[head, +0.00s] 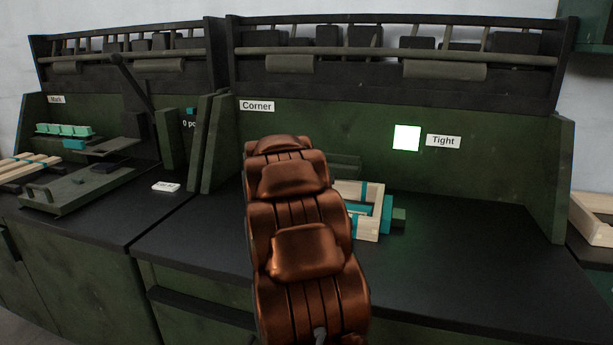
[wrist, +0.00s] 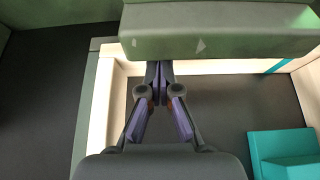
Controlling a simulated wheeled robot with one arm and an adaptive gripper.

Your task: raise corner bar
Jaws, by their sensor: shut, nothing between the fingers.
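The corner bar (wrist: 215,35) is a thick green bar with a pale triangle mark, across the top of the wrist view. In the head view, part of a green bar (head: 345,162) shows behind my arm, above the wooden frame (head: 370,190). My gripper (wrist: 160,68) is shut and empty, its fingertips at the near edge of the bar in the picture; I cannot tell whether they touch it. In the head view my arm hides the gripper.
A teal block (wrist: 283,150) sits inside the frame at lower right. A lit square (head: 407,138) is beside the "Tight" label (head: 443,142). The bench (head: 480,250) is clear at right.

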